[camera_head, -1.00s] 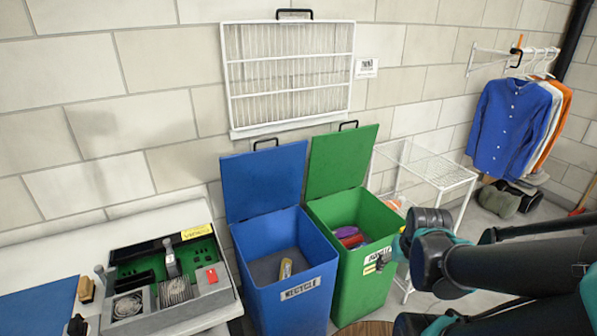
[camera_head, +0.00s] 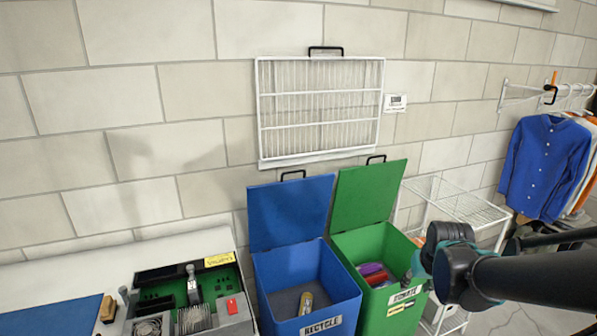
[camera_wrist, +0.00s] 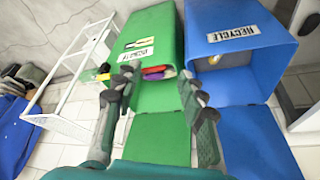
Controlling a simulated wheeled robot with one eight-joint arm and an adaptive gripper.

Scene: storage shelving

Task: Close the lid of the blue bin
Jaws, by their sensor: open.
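The blue bin (camera_head: 351,312), labelled RECYCLE, stands at lower centre in the head view. Its blue lid (camera_head: 290,212) is open, raised upright at the back by the wall, with a black handle (camera_head: 293,174) on top. A yellowish item (camera_head: 306,303) lies inside. The wrist view appears upside down and shows the blue bin (camera_wrist: 235,78) and its lid (camera_wrist: 252,142) at right. My gripper (camera_wrist: 156,74) is open and empty, its fingers spread in front of the green bin, one finger close to the blue bin's side. In the head view my arm hides most of it.
A green bin (camera_head: 372,318) with its lid (camera_head: 366,195) open stands right beside the blue one, holding several colourful items. A white wire rack (camera_head: 462,207) stands to its right. A table with a parts tray (camera_head: 240,318) is at left. A vent (camera_head: 320,108) hangs above.

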